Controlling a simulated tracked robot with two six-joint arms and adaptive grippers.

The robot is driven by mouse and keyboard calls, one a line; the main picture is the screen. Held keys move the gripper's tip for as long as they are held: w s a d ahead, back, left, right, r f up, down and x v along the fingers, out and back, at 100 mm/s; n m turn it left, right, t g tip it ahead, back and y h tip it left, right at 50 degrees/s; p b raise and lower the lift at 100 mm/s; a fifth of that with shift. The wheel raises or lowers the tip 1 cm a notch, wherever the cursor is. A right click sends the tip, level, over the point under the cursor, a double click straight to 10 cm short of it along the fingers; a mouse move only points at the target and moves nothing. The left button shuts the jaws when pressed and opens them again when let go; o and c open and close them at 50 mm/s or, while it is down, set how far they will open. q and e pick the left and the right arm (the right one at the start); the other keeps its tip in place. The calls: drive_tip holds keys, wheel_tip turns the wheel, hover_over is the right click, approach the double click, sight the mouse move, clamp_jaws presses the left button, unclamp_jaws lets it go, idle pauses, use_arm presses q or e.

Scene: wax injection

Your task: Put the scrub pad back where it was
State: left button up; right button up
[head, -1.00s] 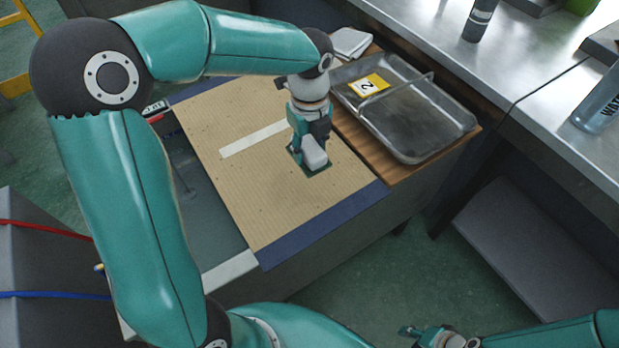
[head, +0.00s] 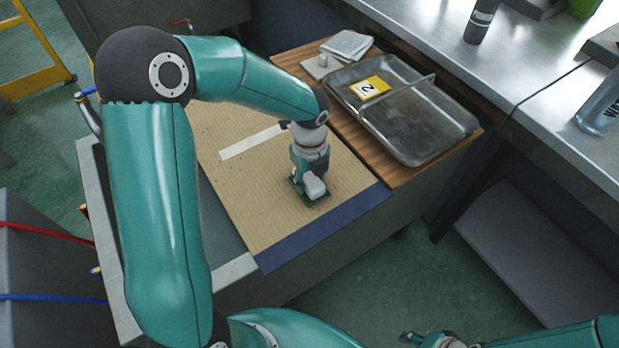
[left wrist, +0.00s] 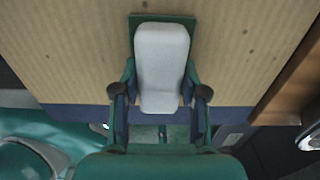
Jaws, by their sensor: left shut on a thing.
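The scrub pad, a green pad with a pale grey handle block (head: 314,188), is at the cardboard sheet's (head: 265,220) right part, near its blue front edge. My left gripper (head: 309,180) points down and is shut on the grey block. In the left wrist view the block (left wrist: 162,65) sits between the two fingers, with the green pad edge (left wrist: 165,18) showing beyond it. The pad is at or just above the cardboard; I cannot tell if it touches. My right gripper (head: 418,338) is at the bottom edge, partly cut off, its jaw state unclear.
A metal tray (head: 421,154) with a yellow "2" label (head: 369,88) stands on a wooden board (head: 290,66) to the right. A folded cloth (head: 347,45) and a small knobbed plate (head: 320,66) lie behind it. A white strip (head: 247,144) crosses the cardboard.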

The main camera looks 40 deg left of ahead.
sight(310, 178)
use_arm(q)
drive_tip(key=o, duration=1.1)
drive_tip(key=shift+f, duration=0.1)
drive_tip(key=shift+r, duration=0.2)
wheel_tip(310, 178, up, 12)
drive_tip(key=p, duration=0.1)
